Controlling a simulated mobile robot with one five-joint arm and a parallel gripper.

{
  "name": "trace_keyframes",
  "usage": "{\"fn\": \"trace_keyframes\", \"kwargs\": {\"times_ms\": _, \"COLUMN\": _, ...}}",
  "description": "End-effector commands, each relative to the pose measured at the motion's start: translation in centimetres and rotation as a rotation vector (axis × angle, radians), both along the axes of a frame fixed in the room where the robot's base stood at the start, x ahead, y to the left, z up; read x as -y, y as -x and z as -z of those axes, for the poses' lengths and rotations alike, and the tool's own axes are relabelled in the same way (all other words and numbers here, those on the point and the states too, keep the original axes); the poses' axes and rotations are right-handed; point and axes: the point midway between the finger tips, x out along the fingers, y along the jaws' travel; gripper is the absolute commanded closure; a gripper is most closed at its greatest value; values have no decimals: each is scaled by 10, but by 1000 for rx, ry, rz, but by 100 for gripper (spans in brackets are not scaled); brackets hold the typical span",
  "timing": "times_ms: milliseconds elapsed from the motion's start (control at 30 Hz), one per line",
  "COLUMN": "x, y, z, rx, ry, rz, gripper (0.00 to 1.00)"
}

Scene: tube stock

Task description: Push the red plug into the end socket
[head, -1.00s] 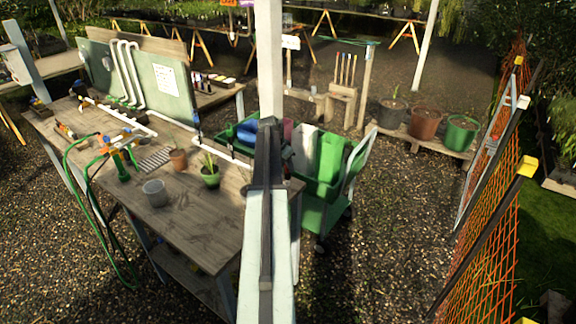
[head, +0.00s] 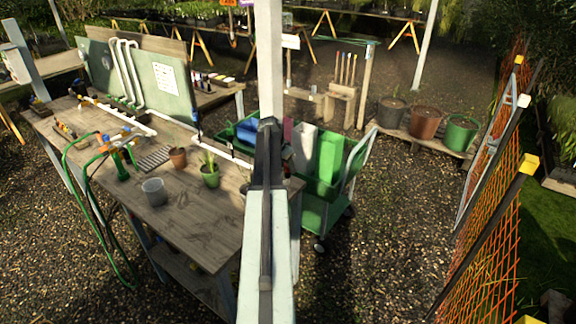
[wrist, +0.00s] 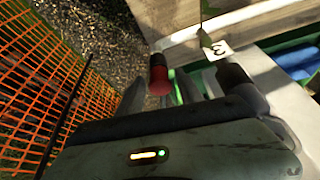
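The red plug (wrist: 158,78) shows in the wrist view between the fingers of my gripper (wrist: 162,88). It has a red near part and a dark far end, and nothing but the fingers appears to support it. My gripper looks shut on it, though contact on the right side is hard to see. In the head view my arm points away from me beside the table's right end, and the plug cannot be made out. A white pipe (wrist: 250,27) runs by a wooden board in the wrist view. I cannot make out the end socket in either view.
The workbench (head: 190,225) stands left, with a green pot (head: 210,177), a grey pot (head: 154,192) and hoses. A green cart (head: 322,212) stands just right of my arm. Orange mesh fence (head: 490,225) runs along the right. Gravel between cart and fence is free.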

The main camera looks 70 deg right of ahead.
Motion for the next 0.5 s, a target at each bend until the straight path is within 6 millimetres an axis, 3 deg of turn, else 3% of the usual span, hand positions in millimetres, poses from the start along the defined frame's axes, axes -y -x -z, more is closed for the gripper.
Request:
{"fn": "trace_keyframes", "kwargs": {"times_ms": 333, "x": 0, "y": 0, "z": -1, "rx": 0, "ry": 2, "rz": 0, "gripper": 48}}
{"fn": "trace_keyframes", "kwargs": {"times_ms": 500, "x": -4, "y": -2, "z": -16, "rx": 0, "ry": 2, "rz": 0, "gripper": 48}}
